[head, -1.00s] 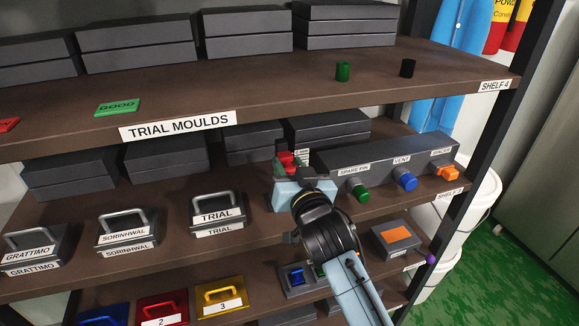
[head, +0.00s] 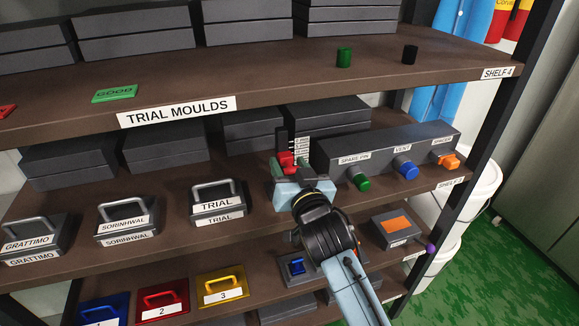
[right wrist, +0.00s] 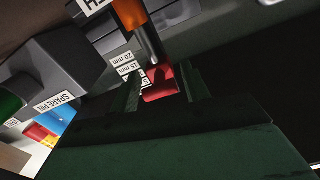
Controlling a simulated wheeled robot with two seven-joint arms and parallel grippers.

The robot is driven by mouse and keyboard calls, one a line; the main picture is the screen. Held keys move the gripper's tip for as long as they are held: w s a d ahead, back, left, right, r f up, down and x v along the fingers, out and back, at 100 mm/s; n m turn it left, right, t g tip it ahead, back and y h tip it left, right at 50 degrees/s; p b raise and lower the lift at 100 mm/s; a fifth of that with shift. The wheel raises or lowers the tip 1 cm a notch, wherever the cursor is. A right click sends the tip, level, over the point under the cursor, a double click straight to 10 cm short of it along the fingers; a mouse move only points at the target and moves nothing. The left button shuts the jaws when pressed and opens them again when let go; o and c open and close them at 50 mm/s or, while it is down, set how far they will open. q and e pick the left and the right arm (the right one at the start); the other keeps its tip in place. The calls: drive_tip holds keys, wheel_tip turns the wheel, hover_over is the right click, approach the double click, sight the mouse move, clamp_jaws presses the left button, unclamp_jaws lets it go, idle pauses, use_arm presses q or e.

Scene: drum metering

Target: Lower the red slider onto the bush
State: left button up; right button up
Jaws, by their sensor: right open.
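The red slider (head: 287,161) sits at a dark upright post (head: 281,142) beside a scale strip (head: 302,147) on the middle shelf. My right gripper (head: 290,168) is at the slider, with green fingertips on either side. In the right wrist view, the red slider (right wrist: 160,82) lies between the open fingertips (right wrist: 160,97). Contact with the fingers cannot be told. Above it in that view is an orange piece with a grey rod (right wrist: 147,42); I cannot tell whether this is the bush. My left gripper is not in view.
The grey block (head: 385,150) with green, blue and orange knobs stands close to the right of the gripper. Dark moulds (head: 253,133) stand behind. The TRIAL mould (head: 217,203) is to the left. The upper shelf (head: 270,88) overhangs.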

drive_tip(key=shift+s, duration=0.1)
drive_tip(key=v, duration=1.3)
drive_tip(key=shift+d, duration=0.15)
wheel_tip(320, 180, down, 21)
drive_tip(key=n+g, duration=0.2)
drive_tip(key=g, duration=0.3)
drive_tip(key=s+d+f+g+h, duration=0.15)
drive_tip(key=s+f, duration=0.25)
drive_tip(key=f, duration=0.5)
drive_tip(key=s+d+f+g, duration=0.2)
drive_tip(key=s+d+f, duration=0.15)
drive_tip(key=f, duration=0.45)
drive_tip(key=s+d+f+g, duration=0.2)
drive_tip(key=s+d+f, duration=0.2)
drive_tip(key=s, duration=0.6)
drive_tip(key=s+d+f+g+h, duration=0.1)
drive_tip(key=s+d+f+g, duration=0.2)
drive_tip(key=s+f, duration=0.6)
drive_tip(key=s+d+f+g+h, duration=0.1)
drive_tip(key=s+d+f+g, duration=0.2)
drive_tip(key=s, duration=1)
wheel_tip(320, 180, down, 4)
drive_tip(key=d, duration=0.2)
drive_tip(key=shift+d, duration=0.35)
